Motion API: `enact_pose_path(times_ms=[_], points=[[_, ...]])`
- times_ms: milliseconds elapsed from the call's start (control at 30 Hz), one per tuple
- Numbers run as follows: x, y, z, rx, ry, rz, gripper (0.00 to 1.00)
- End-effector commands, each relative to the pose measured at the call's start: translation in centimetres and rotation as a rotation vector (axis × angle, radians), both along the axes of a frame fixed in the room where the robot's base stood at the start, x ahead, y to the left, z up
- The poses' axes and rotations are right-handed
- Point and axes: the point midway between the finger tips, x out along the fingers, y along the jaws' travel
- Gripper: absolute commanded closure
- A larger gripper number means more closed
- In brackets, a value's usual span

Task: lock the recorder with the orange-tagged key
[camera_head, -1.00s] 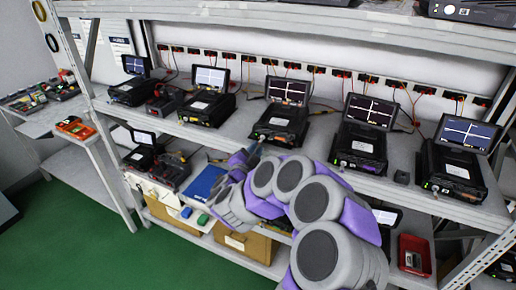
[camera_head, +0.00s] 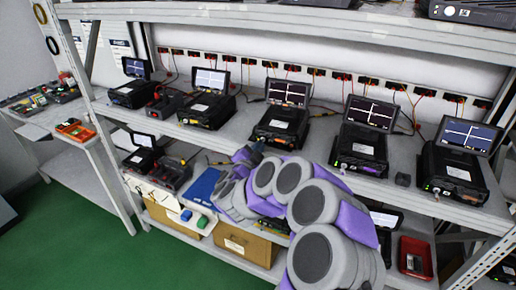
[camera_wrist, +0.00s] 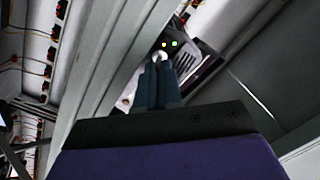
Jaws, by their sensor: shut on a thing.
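In the head view my gripper (camera_head: 254,150) is at the front edge of the long shelf, just below and left of the middle recorder (camera_head: 278,127). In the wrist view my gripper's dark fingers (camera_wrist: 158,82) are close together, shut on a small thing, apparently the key. A pale round piece (camera_wrist: 160,57) shows at the fingertips; I cannot tell whether it is key or lock. Beyond it is a dark recorder front (camera_wrist: 195,62) with a green and an orange light. No orange tag can be made out, and the arm hides part of the shelf edge.
Other recorders with raised screens stand along the shelf, such as the one at right (camera_head: 358,145). A small dark block (camera_head: 402,180) lies between two of them.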

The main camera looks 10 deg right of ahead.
Motion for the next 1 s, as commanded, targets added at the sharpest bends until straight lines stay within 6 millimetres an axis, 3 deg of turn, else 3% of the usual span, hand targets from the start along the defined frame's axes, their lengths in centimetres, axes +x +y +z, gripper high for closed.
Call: enact_pose_path(times_ms=[467, 1000], points=[[0.01, -0.02, 0.53, -0.083, 0.049, -0.001, 1.0], [0.08, 0.22, 0.83, -0.49, 0.294, 0.001, 1.0]])
